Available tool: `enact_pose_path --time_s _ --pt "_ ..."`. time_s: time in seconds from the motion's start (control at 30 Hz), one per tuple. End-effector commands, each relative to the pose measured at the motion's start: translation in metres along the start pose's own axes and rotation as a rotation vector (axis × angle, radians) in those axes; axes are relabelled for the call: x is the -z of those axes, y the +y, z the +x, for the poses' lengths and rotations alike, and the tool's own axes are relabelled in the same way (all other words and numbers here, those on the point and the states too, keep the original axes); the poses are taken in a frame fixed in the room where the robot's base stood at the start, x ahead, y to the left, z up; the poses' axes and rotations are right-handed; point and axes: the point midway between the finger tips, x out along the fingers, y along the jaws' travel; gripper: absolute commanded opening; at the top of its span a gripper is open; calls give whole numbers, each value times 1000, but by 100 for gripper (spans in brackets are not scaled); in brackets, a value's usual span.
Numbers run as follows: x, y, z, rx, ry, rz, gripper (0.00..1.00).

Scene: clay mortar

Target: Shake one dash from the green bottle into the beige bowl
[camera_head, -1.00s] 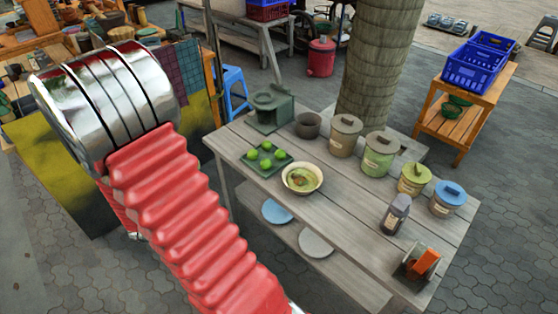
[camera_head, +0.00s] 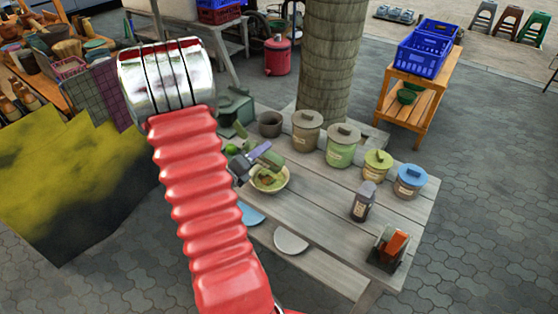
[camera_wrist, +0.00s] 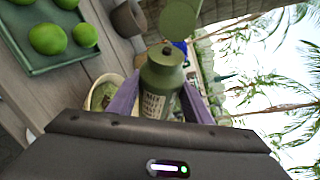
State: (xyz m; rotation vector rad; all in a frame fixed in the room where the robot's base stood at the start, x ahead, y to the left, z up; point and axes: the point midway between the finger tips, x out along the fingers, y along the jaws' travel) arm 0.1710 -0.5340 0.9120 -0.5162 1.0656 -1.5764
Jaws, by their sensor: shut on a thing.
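My gripper (camera_head: 250,158) is shut on the green bottle (camera_head: 273,160), above the beige bowl (camera_head: 282,184). In the wrist view the bottle (camera_wrist: 160,92) stands between the two purple fingers, with its dark-knobbed cap pointing away from me and part of a label showing. The tilted horizon there suggests the bottle is tipped well over sideways. The bowl holds something greenish. In the wrist view the bowl (camera_wrist: 98,98) is partly hidden behind the left finger. I cannot see anything falling from the bottle.
A green tray (camera_wrist: 62,62) with limes lies beside the bowl. A grey-brown cup (camera_head: 270,124), several lidded jars, a dark bottle (camera_head: 362,202) and an orange-topped item (camera_head: 394,245) stand on the wooden table (camera_head: 325,205).

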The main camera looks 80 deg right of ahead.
Motion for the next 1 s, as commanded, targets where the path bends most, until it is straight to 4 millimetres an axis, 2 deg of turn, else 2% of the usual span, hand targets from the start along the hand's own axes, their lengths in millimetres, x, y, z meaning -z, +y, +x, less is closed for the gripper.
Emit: enact_pose_path --time_s 0.03,0.1,0.2,0.3,0.77,1.0 --pt "14 -10 11 24 37 9 20" --pt "31 -18 21 48 76 19 20" --pt "51 -22 30 73 120 27 20" --pt "60 -22 34 85 140 33 20" --pt "63 -24 34 88 145 43 20" --pt "55 -31 32 70 143 103 20"
